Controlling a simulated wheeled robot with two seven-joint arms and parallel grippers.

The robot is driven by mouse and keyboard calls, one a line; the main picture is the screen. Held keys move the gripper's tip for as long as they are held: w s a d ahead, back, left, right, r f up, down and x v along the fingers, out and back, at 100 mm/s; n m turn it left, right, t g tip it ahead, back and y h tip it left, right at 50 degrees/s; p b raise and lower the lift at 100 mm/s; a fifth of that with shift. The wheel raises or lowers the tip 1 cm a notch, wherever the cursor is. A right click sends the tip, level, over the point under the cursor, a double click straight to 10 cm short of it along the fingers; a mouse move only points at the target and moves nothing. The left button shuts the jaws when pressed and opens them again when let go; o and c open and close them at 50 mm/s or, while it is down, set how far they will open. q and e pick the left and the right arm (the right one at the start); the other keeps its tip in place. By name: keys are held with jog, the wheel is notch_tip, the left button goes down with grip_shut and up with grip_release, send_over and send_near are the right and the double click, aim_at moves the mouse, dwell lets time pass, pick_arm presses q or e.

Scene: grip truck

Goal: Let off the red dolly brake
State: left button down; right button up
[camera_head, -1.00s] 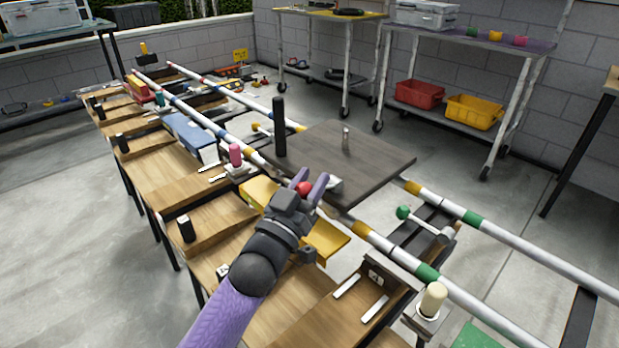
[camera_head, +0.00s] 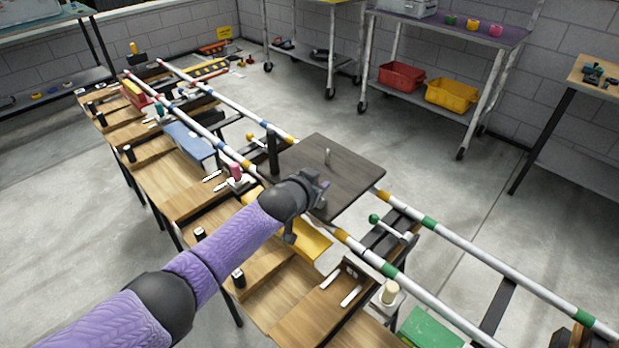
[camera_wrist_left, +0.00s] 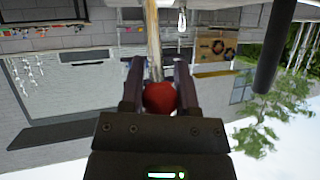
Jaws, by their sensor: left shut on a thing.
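The dolly is a dark flat platform (camera_head: 345,170) on two striped rails, with a black post (camera_head: 272,152) at its left corner and a small metal pin on top. My left gripper (camera_head: 320,188) is at the platform's near left edge, and its hand hides the brake there in the head view. In the left wrist view, a red ball knob (camera_wrist_left: 160,97) sits between the two fingers of the left gripper (camera_wrist_left: 160,88), which is shut on it. A thin tan rod (camera_wrist_left: 154,45) runs from the knob. My right gripper is not in view.
A yellow block (camera_head: 312,243) lies below my left wrist. A green-knobbed lever (camera_head: 374,218) stands right of the dolly, and a pink-topped peg (camera_head: 236,171) stands to its left. Wooden benches run along the near rail. The floor beyond the rails is mostly clear.

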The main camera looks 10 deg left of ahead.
pick_arm(q)
jog(key=shift+w+d+r+g, duration=0.1)
jog(key=shift+w+d+g, duration=0.15)
jog(key=shift+g, duration=0.15)
jog(key=shift+w+d+g+y+b, duration=0.15)
jog(key=shift+w+g+y+b, duration=0.2)
jog(key=shift+g, duration=0.25)
jog(key=shift+w+d+g+y, duration=0.15)
jog(key=shift+g+y, duration=0.15)
jog(key=shift+y, duration=0.05)
jog(key=shift+w+d+m+g+b, duration=0.15)
jog(key=shift+m+g+b, duration=0.15)
jog(key=shift+g+b, duration=0.2)
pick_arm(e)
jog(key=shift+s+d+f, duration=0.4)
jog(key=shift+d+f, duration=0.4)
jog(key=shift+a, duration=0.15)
pick_arm(q)
jog(key=shift+c, duration=1.7)
grip_release()
jog(key=shift+w, duration=0.1)
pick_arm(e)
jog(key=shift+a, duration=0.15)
